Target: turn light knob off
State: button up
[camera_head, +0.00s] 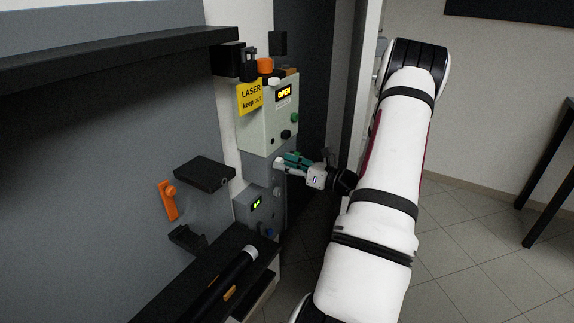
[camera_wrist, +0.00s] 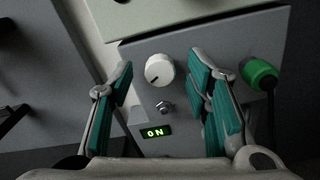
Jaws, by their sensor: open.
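A round white knob (camera_wrist: 159,70) with a dark pointer mark sits on a grey panel (camera_wrist: 190,147) in the wrist view. A lit display (camera_wrist: 156,131) below it reads "ON". My gripper (camera_wrist: 165,72) is open, its teal-padded fingers on either side of the knob in the picture, with visible gaps. I cannot tell whether the fingertips are level with the knob in depth. In the head view my gripper (camera_head: 284,163) is at the grey panel below the pale laser box (camera_head: 262,128); the knob is not clear there.
A metal toggle or bolt (camera_wrist: 165,107) lies between knob and display. A green knob (camera_wrist: 259,73) is just right of my right finger. The laser box overhangs above. In the head view a dark shelf block (camera_head: 205,174) and orange handle (camera_head: 169,200) are to the left.

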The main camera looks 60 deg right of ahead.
jog(key=shift+c, duration=0.3)
grip_shut()
jog(key=shift+n, duration=0.3)
jog(key=n+b, duration=1.1)
jog(key=shift+f, duration=0.1)
jog(key=shift+n, duration=0.3)
